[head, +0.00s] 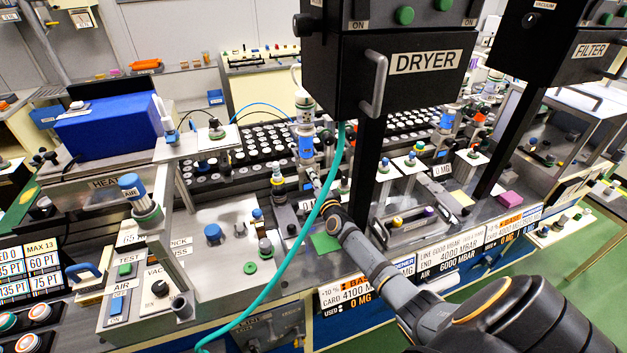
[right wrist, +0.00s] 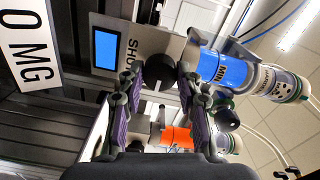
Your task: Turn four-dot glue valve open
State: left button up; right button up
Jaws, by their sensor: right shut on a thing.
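A dark round knob (right wrist: 160,71) sits on a grey plate marked SHUT (right wrist: 131,45) in the right wrist view. My right gripper (right wrist: 160,86) is shut on this knob, a fingertip at each side. Next to it is a blue-banded cylinder (right wrist: 226,69) with a white end (right wrist: 287,84). In the head view the blue band (head: 305,148) and white top (head: 304,103) stand upright behind my right gripper (head: 317,180); the knob is too small to make out there. I cannot make out the dots clearly. My left gripper is not in view.
An orange-banded part (right wrist: 177,137) lies close to my right fingers. A teal hose (head: 299,238) hangs in front of the station. The black DRYER box (head: 400,85) and its post stand close to the right. Trays of round parts (head: 258,142) lie behind.

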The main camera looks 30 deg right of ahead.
jog(key=o, duration=1.2)
jog(key=shift+c, duration=0.2)
jog(key=v, duration=1.2)
